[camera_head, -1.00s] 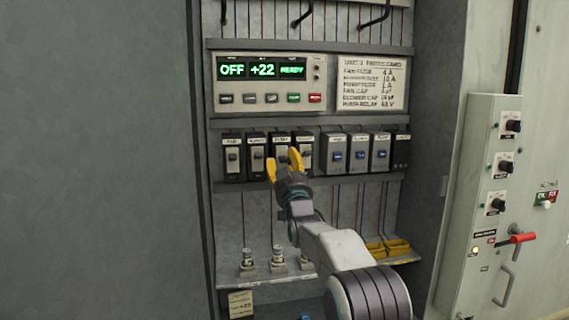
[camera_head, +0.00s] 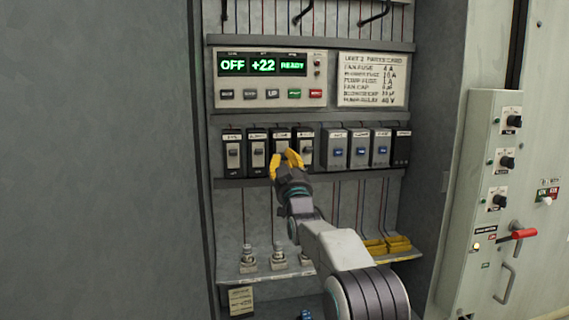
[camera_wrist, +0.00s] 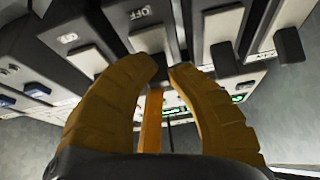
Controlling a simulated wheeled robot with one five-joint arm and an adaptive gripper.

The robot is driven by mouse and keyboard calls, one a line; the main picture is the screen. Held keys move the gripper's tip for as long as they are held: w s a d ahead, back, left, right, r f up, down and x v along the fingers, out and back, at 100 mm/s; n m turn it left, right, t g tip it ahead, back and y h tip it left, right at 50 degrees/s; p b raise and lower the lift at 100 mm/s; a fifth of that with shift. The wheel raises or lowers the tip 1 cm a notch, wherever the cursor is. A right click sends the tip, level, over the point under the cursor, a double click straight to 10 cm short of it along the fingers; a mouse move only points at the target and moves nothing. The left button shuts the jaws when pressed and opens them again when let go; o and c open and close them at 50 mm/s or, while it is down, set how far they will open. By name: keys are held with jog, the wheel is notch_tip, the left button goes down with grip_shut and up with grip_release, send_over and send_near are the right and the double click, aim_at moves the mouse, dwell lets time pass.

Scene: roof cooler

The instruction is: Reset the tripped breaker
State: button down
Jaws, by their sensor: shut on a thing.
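A row of black breakers (camera_head: 257,152) with pale faces and small switch levers is mounted on the back of the cabinet. My gripper (camera_head: 287,157) is at the third breaker from the left (camera_head: 281,136), its yellow fingers drawn together over the lower part of that breaker. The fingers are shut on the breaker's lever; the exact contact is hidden. A thin orange strip (camera_wrist: 152,122) shows between the fingers; I cannot tell what it is.
A display panel (camera_head: 262,66) above reads OFF, +22 and READY. A parts card (camera_head: 373,78) is beside it. Modules with blue switches (camera_head: 358,150) stand to the right. A shelf (camera_head: 395,259) below holds yellow parts (camera_head: 388,245). A control box (camera_head: 490,200) with a red handle is farther right.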

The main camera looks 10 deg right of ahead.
jog(key=shift+w+f+t+b, duration=0.1)
jog(key=shift+f+t+b, duration=0.65)
jog(key=shift+b, duration=1.25)
jog(key=shift+r+t, duration=0.2)
jog(key=shift+t, duration=0.05)
jog(key=shift+r+b, duration=0.1)
jog(key=shift+b, duration=0.2)
jog(key=c, duration=1.1)
grip_release()
jog(key=shift+d, duration=0.1)
jog(key=v, duration=1.2)
